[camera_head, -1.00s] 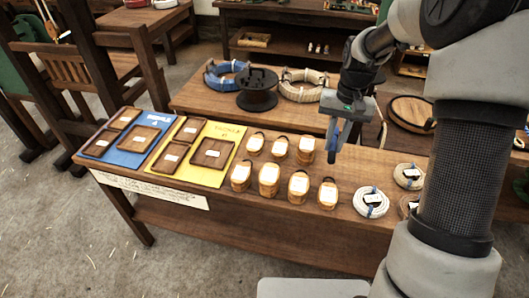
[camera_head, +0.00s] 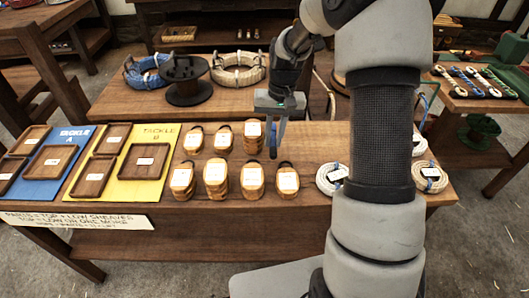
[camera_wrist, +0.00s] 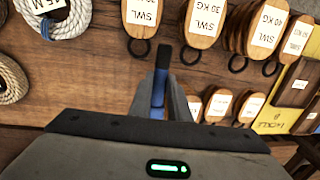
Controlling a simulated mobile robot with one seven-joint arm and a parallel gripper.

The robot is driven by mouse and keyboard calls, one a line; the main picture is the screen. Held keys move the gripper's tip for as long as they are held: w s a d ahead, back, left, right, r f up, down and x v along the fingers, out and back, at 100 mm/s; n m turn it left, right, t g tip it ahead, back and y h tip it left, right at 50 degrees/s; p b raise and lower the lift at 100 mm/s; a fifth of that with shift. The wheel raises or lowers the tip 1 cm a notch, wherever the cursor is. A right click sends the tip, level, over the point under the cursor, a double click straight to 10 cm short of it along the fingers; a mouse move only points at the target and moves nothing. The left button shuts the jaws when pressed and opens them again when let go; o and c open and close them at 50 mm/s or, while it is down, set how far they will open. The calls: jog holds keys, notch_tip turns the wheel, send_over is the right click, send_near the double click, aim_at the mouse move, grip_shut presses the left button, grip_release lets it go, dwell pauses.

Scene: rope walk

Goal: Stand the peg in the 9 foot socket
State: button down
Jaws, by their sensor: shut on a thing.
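My gripper (camera_head: 273,138) hangs above the middle table, beside the wooden sheave blocks. In the wrist view my gripper (camera_wrist: 160,112) is shut on a slim blue and dark grey piece (camera_wrist: 159,88), which appears to be the peg. Its blue part also shows in the head view (camera_head: 272,147), pointing down. The fingers hide part of it, and I cannot tell whether its lower end touches anything. I cannot make out a socket marked 9 foot in either view.
Several labelled wooden blocks (camera_head: 215,174) stand on the table (camera_head: 240,212) close to my gripper. Yellow (camera_head: 150,185) and blue (camera_head: 40,187) tackle boards with trays lie left. Rope coils (camera_head: 430,177) lie right. A black spool (camera_head: 185,80) stands behind. Another table (camera_head: 480,102) stands at right.

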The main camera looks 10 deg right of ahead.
jog(key=shift+f, duration=2.85)
jog(key=shift+b, duration=0.3)
jog(key=shift+f, duration=0.2)
jog(key=c, duration=1.7)
grip_release()
jog(key=shift+r, duration=0.1)
jog(key=shift+o, duration=0.2)
